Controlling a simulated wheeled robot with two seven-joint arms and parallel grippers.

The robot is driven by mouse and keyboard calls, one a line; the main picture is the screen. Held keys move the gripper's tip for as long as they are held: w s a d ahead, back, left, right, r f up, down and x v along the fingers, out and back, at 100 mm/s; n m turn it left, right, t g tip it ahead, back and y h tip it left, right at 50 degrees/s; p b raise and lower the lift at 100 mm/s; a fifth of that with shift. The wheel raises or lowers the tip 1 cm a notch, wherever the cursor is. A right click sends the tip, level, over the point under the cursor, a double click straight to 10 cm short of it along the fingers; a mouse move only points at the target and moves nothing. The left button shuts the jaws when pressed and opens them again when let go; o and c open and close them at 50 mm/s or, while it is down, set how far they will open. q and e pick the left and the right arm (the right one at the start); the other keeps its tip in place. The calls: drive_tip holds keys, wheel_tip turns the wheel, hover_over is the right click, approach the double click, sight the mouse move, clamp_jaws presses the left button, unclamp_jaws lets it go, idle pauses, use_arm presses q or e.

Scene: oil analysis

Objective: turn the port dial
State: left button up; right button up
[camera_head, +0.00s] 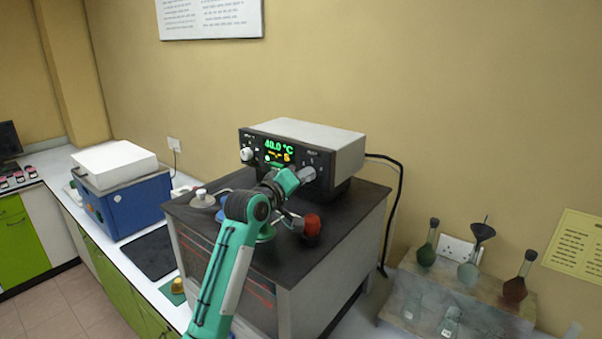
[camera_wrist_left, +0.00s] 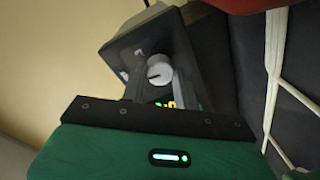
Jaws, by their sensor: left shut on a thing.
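A control unit (camera_head: 318,137) with a pale top and a dark front panel stands on the dark bench top. Its lit display (camera_head: 279,150) reads 40.0 °C in green, with orange characters below. A white knob (camera_head: 247,154) is left of the display. A grey port dial (camera_head: 306,174) is at the panel's right side. My left gripper (camera_head: 294,179) is shut on this dial, with its fingers partly covering the panel. In the left wrist view the round dial face (camera_wrist_left: 159,70), with a dark line mark, shows between the fingers. My right gripper is not in view.
A red-topped item (camera_head: 312,225) stands close right of my left arm. White-capped glassware (camera_head: 203,197) is at left on the bench top. A black cable (camera_head: 402,190) runs behind the unit. A wooden rack (camera_head: 470,312) with flasks is at right.

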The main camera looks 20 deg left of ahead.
use_arm(q)
drive_tip(key=shift+r+n+p, duration=0.1)
drive_tip(key=shift+n+p, duration=0.35)
drive_tip(key=shift+n, duration=0.35)
drive_tip(key=o, duration=1)
drive_tip(key=shift+w, duration=0.1)
drive_tip(key=shift+c, duration=0.2)
drive_tip(key=b+v, duration=0.6)
drive_tip(key=v, duration=0.8)
drive_tip(key=shift+w+a, duration=0.1)
drive_tip(key=shift+a, duration=0.05)
